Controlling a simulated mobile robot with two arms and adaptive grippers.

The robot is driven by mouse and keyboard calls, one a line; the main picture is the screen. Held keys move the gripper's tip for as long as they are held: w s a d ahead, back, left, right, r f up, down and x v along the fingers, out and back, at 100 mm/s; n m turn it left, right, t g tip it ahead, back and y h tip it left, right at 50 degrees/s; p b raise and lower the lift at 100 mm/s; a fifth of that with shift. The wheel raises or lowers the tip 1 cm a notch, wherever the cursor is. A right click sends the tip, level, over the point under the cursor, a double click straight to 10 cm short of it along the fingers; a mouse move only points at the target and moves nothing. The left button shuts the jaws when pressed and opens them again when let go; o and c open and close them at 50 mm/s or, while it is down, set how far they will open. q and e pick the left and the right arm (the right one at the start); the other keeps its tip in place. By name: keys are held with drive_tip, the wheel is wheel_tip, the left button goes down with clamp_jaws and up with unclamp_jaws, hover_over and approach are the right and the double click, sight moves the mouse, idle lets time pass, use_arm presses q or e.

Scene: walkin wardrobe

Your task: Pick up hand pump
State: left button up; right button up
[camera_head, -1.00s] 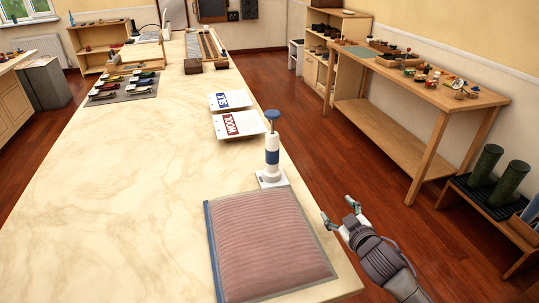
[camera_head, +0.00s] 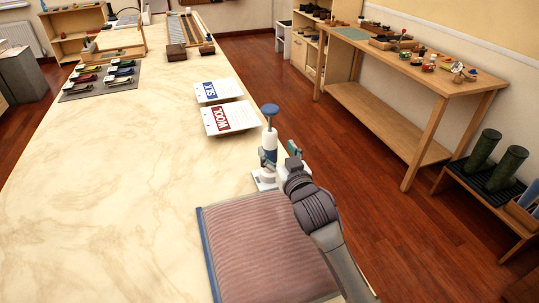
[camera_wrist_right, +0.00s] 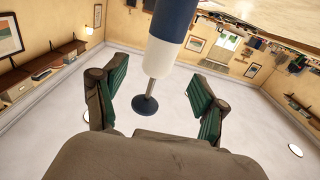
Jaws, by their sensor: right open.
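The hand pump (camera_head: 270,137) stands upright on the marble-look table (camera_head: 120,190) near its right edge. It has a blue knob, a white and blue body and a pale base. My right gripper (camera_head: 277,160) is at the pump's right side, partly covering its lower body. In the right wrist view, the pump (camera_wrist_right: 164,50) appears upside down between the spread green-padded fingers of the right gripper (camera_wrist_right: 158,75). Gaps show on both sides, so the gripper is open around it. My left gripper is out of view.
A pinkish ribbed cushion (camera_head: 262,245) lies in front of the pump. A WOOL card (camera_head: 231,118) and a blue-labelled card (camera_head: 218,91) lie behind it. A wooden workbench (camera_head: 400,90) stands across the floor at right.

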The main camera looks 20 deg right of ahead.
sight(272, 143)
drive_tip(key=shift+w, duration=1)
drive_tip(key=w, duration=0.4)
drive_tip(key=shift+w+a+f+p, duration=0.1)
drive_tip(key=shift+w+f+p, duration=0.1)
drive_tip(key=shift+f+p, duration=0.1)
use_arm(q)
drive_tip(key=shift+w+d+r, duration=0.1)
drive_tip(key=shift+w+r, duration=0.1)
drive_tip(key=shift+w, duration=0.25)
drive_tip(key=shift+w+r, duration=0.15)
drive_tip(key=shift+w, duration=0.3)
use_arm(e)
drive_tip(key=shift+s, duration=0.1)
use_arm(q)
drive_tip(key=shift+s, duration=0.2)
use_arm(e)
clamp_jaws()
drive_tip(key=shift+r, duration=0.1)
